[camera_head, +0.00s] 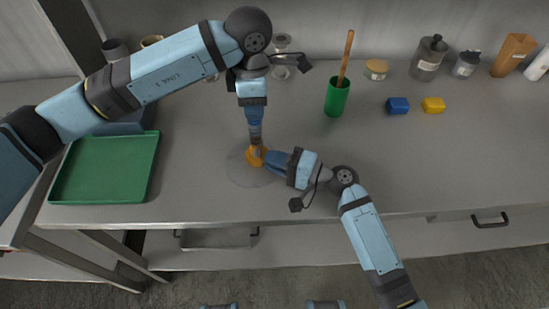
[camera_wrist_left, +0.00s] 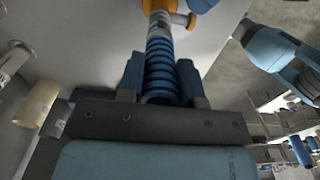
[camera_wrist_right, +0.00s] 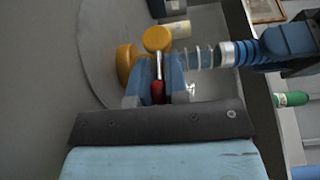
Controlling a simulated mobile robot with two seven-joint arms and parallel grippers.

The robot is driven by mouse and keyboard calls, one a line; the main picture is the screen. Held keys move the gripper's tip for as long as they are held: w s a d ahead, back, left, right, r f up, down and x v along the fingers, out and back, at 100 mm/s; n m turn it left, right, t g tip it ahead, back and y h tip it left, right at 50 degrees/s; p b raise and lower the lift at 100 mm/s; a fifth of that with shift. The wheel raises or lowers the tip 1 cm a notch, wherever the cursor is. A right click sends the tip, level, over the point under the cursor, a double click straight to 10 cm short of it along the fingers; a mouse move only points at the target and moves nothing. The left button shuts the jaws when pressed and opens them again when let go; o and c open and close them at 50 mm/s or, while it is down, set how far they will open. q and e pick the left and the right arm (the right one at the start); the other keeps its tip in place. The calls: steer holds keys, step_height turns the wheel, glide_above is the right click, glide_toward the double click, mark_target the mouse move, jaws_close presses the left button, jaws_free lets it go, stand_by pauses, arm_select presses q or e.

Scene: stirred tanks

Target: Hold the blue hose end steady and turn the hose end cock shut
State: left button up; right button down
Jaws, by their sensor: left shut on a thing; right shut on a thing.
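The blue hose end (camera_head: 255,121) hangs roughly upright over the grey worktop. My left gripper (camera_head: 253,108) is shut on it from above; the ribbed blue hose (camera_wrist_left: 160,72) shows between its fingers in the left wrist view. The orange-yellow hose end cock (camera_head: 256,156) is at its lower end. My right gripper (camera_head: 271,160) reaches in from the right at the cock. In the right wrist view its fingers close around the red grip (camera_wrist_right: 158,90) of a metal lever by the yellow cock parts (camera_wrist_right: 157,40). The fingers partly hide the grip.
A round translucent disc (camera_head: 238,172) lies under the hose end. A green tray (camera_head: 105,170) is at left. A green cup (camera_head: 337,98) with a wooden stick, a blue block (camera_head: 397,105) and a yellow block (camera_head: 433,105) stand at right. Several jars line the back.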

stand_by(0.3)
steer(key=c, duration=1.1)
jaws_free()
steer(key=v, duration=1.2)
steer(key=shift+f, duration=0.15)
